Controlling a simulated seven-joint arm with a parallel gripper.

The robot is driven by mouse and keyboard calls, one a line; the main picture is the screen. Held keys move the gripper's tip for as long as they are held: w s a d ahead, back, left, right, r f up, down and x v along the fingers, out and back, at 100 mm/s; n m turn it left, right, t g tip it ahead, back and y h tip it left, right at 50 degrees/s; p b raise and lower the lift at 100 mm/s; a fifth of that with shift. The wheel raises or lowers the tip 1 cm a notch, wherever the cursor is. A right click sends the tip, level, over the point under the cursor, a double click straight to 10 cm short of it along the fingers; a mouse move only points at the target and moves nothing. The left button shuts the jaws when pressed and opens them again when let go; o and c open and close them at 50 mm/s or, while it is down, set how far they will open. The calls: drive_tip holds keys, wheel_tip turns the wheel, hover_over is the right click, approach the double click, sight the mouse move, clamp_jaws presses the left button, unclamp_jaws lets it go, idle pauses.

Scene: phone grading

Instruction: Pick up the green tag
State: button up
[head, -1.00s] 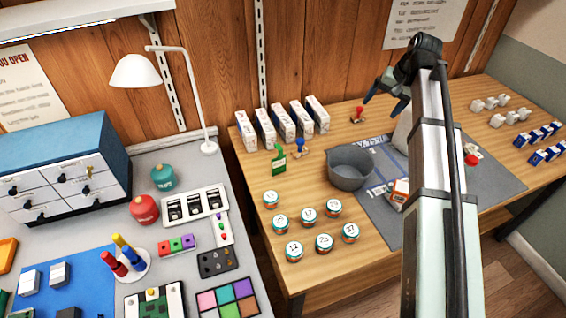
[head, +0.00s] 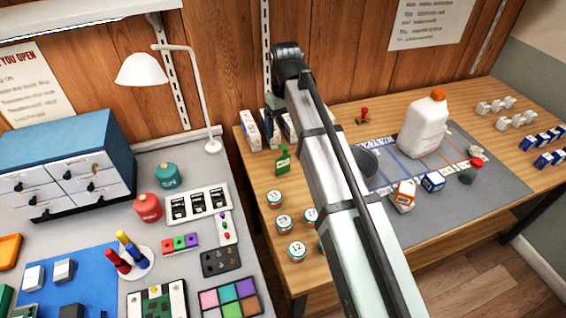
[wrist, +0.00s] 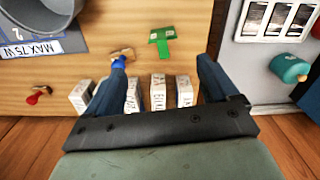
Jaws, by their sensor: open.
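The green tag (head: 282,160) lies on the wooden table in front of the row of white boxes in the head view. In the wrist view the green tag (wrist: 161,44) shows as a T-like shape just beyond the fingertips, between their lines. My gripper (wrist: 160,62) is open, with its two dark blue fingers spread and nothing between them but table and boxes. In the head view my arm hides most of the gripper, above the boxes.
White boxes (wrist: 158,92) stand in a row under my gripper. A blue-handled stamp (wrist: 119,62) is close to the left fingertip. A grey bowl (wrist: 40,12) and a red stamp (wrist: 36,96) lie to the left. A teal canister (wrist: 289,68) is on the grey bench to the right.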

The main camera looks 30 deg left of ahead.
sight(283, 158)
drive_tip(key=f, duration=1.3)
drive_tip(key=shift+s+a+f, duration=0.15)
drive_tip(key=shift+a+f, duration=0.05)
drive_tip(key=shift+f, duration=0.2)
drive_tip(key=c, duration=1.1)
drive_tip(key=shift+r, duration=0.15)
